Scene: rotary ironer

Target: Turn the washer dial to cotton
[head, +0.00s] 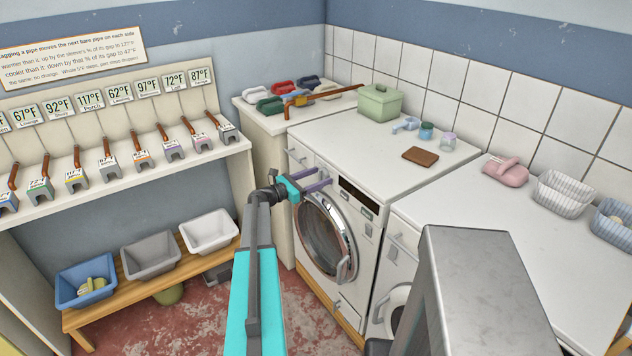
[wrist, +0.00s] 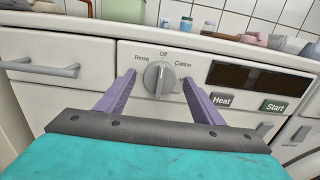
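The washer dial (wrist: 158,77) is a round grey knob on the washer's (head: 372,215) white front panel. Its ridge stands roughly upright, toward the Off label (wrist: 163,54). The Rinse label (wrist: 142,58) is at the upper left and the Cotton label (wrist: 183,65) at the upper right. Another label at the lower right is partly hidden by a finger. My gripper (wrist: 159,80) is open, with one purple finger on each side of the dial; I cannot tell whether they touch it. In the head view my gripper (head: 318,182) is at the washer's upper front, hiding the dial.
Heat (wrist: 221,100) and Start (wrist: 274,106) buttons and a dark display (wrist: 245,76) are right of the dial. A drawer handle (wrist: 40,69) sticks out to the left. The washer's round door (head: 322,238) is below. A bench (head: 150,281) with bins stands at the left.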

